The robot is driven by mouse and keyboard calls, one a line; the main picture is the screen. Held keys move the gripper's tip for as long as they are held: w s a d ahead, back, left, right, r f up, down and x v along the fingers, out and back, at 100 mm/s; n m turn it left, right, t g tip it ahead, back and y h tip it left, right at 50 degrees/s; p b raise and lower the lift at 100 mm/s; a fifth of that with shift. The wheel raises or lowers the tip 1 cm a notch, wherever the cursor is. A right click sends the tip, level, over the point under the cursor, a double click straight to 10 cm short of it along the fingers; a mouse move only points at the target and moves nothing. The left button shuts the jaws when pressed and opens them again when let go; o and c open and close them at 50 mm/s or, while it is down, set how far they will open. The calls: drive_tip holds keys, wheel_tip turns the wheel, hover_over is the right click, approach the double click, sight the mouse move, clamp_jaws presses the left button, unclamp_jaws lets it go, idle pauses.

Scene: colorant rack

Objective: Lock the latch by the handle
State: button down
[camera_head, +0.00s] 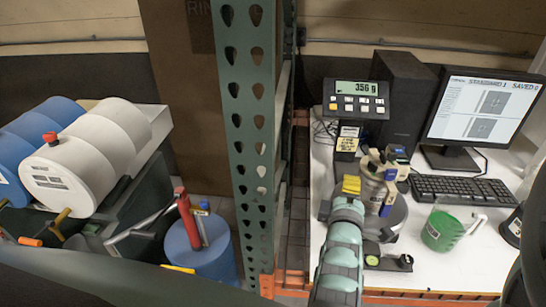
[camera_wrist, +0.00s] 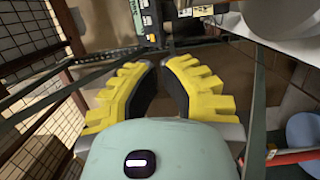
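I cannot clearly make out a latch or its handle in either view. A small black fitting with a round green spot (camera_head: 388,258) lies on the white table at the front of the round scale plate; I cannot tell what it is. My gripper (camera_head: 350,184) shows by its yellow fingers beside the scale plate, at the end of my teal arm. In the wrist view my gripper (camera_wrist: 160,62) has its two yellow ribbed fingers apart, with a narrow gap and nothing visible between them. The far side of my gripper is hidden in the head view.
A scale display (camera_head: 358,98) reads 356 g. A keyboard (camera_head: 458,190), a monitor (camera_head: 486,112) and a green cup (camera_head: 441,231) are on the right. A green perforated post (camera_head: 246,130) stands left of the table. White (camera_head: 92,155) and blue drums lie far left.

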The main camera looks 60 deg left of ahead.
sight(363, 165)
drive_tip(key=shift+w+a+p, duration=0.55)
drive_tip(key=shift+w+a, duration=0.05)
drive_tip(key=shift+w, duration=0.95)
drive_tip(key=shift+w+a+p, duration=0.55)
drive_tip(key=shift+w+a, duration=0.05)
drive_tip(key=shift+w, duration=0.95)
drive_tip(key=shift+w+a+p, duration=0.55)
drive_tip(key=shift+w+a, duration=0.05)
drive_tip(key=shift+w, duration=0.95)
drive_tip(key=shift+f, duration=0.1)
